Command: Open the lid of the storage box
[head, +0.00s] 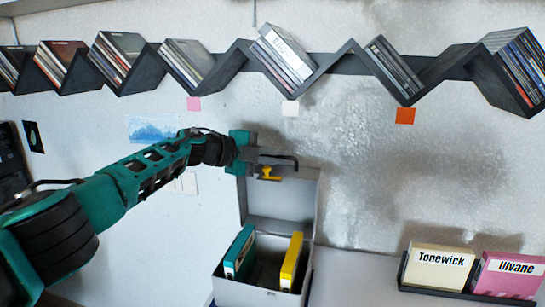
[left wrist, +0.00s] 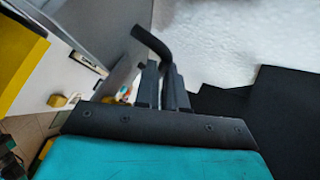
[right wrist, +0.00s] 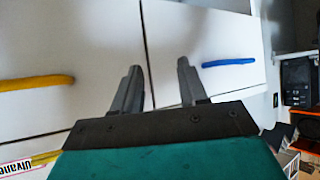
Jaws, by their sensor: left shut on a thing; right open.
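The grey storage box (head: 258,297) stands at the bottom middle of the head view. Its lid (head: 288,200) is swung up and stands about upright at the back, so the inside shows. A teal case (head: 240,252) and a yellow case (head: 291,262) stand inside. My left gripper (head: 264,166) is at the lid's upper edge. It is shut on the dark bent handle (head: 283,158), which also shows between the fingers in the left wrist view (left wrist: 151,42). A yellow latch piece (head: 270,174) is just below. My right gripper (right wrist: 158,68) is open and empty.
A black holder (head: 460,294) with cream and pink cases is right of the box. Zigzag disc shelves (head: 245,60) run along the wall above. In the right wrist view, white fronts carry a yellow handle (right wrist: 36,84) and a blue handle (right wrist: 229,63).

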